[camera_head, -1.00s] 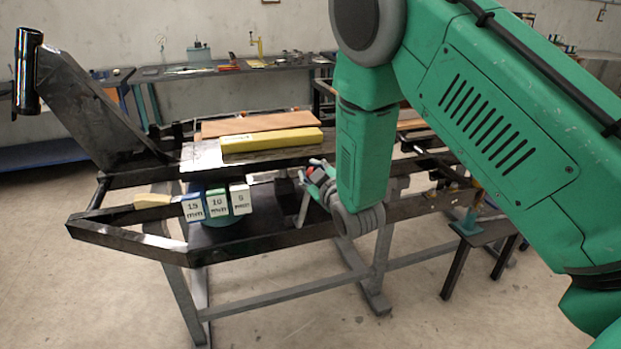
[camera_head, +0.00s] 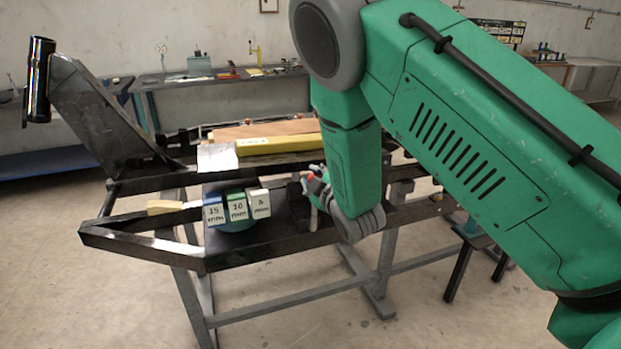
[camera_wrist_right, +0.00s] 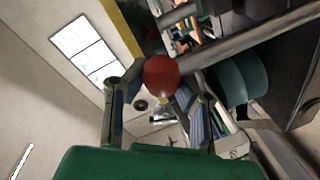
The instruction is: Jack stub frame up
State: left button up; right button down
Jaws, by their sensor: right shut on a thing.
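The black steel stub frame (camera_head: 150,243) lies across a grey stand in the head view, with a tilted plate and dark tube (camera_head: 38,80) at its left end. My right gripper (camera_head: 316,186) is beside the frame's middle, partly hidden by my own forearm. In the right wrist view my right gripper (camera_wrist_right: 155,95) has its fingers on both sides of a round red knob (camera_wrist_right: 161,77) and is shut on it. My left gripper is in neither view.
Blue, green and white blocks marked 15 mm (camera_head: 214,209), 10 mm (camera_head: 237,205) and 5 mm (camera_head: 259,204) sit at the frame. A yellow bar (camera_head: 277,144) lies on top. A workbench (camera_head: 220,80) stands behind. Clear floor lies in front.

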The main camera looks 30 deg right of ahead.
jog(key=c, duration=1)
grip_release()
jog(key=shift+s+a+f+g, duration=0.1)
jog(key=shift+s+f+g, duration=0.25)
jog(key=shift+f, duration=0.45)
jog(key=shift+c, duration=0.2)
jog(key=shift+w+d+r, duration=0.1)
jog(key=shift+d+r, duration=0.1)
jog(key=shift+s, duration=0.2)
jog(key=v, duration=1.1)
jog(key=shift+s+f, duration=0.2)
jog(key=shift+f, duration=0.05)
jog(key=shift+a, duration=0.15)
